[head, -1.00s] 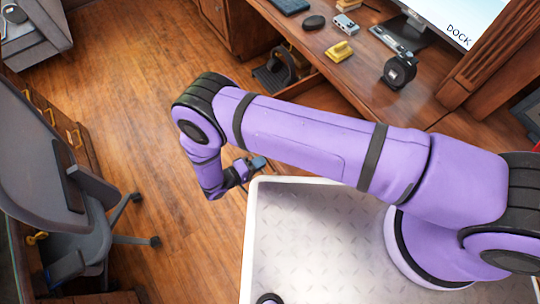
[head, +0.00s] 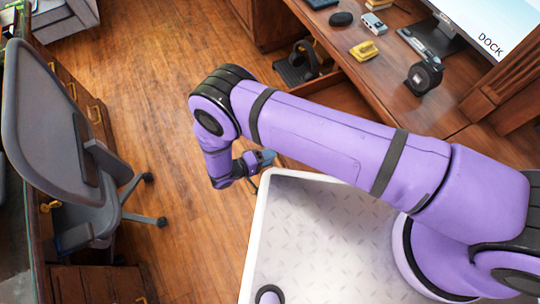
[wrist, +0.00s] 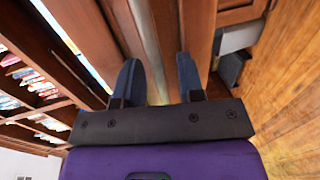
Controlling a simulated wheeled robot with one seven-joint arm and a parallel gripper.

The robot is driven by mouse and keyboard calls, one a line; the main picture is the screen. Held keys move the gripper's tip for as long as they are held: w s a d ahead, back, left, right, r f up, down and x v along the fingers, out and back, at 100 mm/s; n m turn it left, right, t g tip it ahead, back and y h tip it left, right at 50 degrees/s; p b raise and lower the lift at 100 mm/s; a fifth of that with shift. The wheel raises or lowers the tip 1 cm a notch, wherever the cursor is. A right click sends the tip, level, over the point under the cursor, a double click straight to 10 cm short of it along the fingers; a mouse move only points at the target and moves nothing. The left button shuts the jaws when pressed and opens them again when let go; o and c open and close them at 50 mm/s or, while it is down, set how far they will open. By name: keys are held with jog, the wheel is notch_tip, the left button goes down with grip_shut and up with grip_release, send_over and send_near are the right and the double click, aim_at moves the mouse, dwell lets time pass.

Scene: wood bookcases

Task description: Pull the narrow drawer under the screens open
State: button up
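The wooden desk (head: 385,75) bears a screen (head: 480,25) marked DOCK at the upper right of the head view. Beneath its front edge is dark space, and I cannot clearly make out the narrow drawer's front or handle there. My gripper (head: 265,159) hangs over the floor, left of my base tray and apart from the desk. In the wrist view my gripper (wrist: 158,80) has its two blue-grey fingers spread, with nothing between them. Long wooden boards (wrist: 160,35) lie beyond the fingertips; which is the drawer front is unclear.
A grey office chair (head: 85,170) stands at the left beside a cabinet with brass handles (head: 95,112). Open wood floor (head: 165,100) lies between chair and desk.

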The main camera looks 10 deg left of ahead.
jog(key=v, duration=1)
jog(key=shift+s, duration=0.1)
